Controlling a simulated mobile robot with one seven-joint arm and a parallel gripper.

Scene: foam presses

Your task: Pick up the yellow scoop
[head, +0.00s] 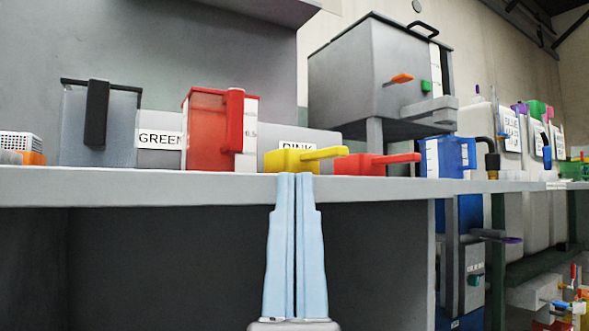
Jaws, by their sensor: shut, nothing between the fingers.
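The yellow scoop (291,160) sits on the grey shelf near its front edge, with its handle pointing to the right. My gripper (295,176) points up in front of the shelf edge, just below the scoop in the picture. Its two light blue fingers are together with nothing between them. The fingertips overlap the shelf's front edge in the view. I cannot tell how far they are from the scoop in depth.
The grey shelf (150,187) holds a red jug (205,130) and a grey jug (75,125) to the left. A red scoop (360,165) lies close on the right, near a blue jug (455,155). A grey tank (345,75) stands behind.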

